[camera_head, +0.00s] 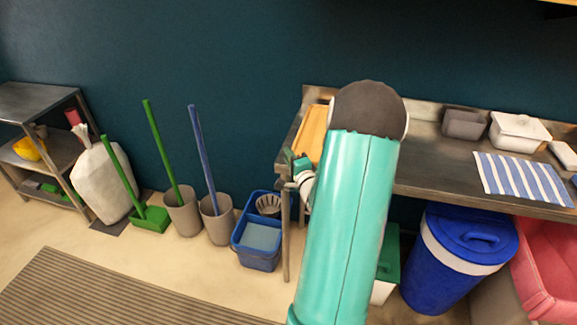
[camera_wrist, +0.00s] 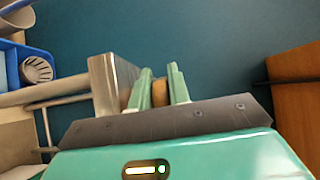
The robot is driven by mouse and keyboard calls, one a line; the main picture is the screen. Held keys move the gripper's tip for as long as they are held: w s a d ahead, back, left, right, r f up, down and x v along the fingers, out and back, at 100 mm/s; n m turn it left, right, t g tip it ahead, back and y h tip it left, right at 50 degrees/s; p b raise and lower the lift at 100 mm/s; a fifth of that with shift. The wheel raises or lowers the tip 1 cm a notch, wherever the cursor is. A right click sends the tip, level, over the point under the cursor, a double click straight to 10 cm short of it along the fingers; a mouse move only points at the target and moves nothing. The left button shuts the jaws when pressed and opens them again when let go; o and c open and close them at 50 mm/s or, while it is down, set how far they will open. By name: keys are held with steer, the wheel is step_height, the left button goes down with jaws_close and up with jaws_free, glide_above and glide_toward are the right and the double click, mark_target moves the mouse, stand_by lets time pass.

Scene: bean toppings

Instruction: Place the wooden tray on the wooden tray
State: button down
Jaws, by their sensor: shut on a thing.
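A long wooden tray (camera_head: 311,135) shows at the left end of the metal counter, partly hidden behind my arm. My gripper (camera_head: 301,168) is at the near end of this tray, by the counter's left edge. In the wrist view, the green fingers of my gripper (camera_wrist: 160,90) are shut on a small visible piece of light brown wood (camera_wrist: 159,93), which appears to be the tray's end. Most of the held thing is hidden by the gripper. I cannot make out a second wooden tray separately, nor whether the tray touches what is under it.
The counter (camera_head: 430,180) holds a grey container (camera_head: 464,124), a white lidded box (camera_head: 519,132) and a striped cloth (camera_head: 523,178) to the right. A blue bucket (camera_head: 257,238) stands below left. A brown wooden surface (camera_wrist: 295,110) is at right in the wrist view.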

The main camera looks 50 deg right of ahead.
steer(key=shift+w+f, duration=0.2)
step_height(320, 180, down, 3)
steer(key=shift+w+d+f, duration=0.1)
steer(key=c, duration=1.3)
jaws_free()
steer(key=v, duration=1.2)
steer(key=shift+f, duration=0.1)
steer(key=shift+w, duration=0.1)
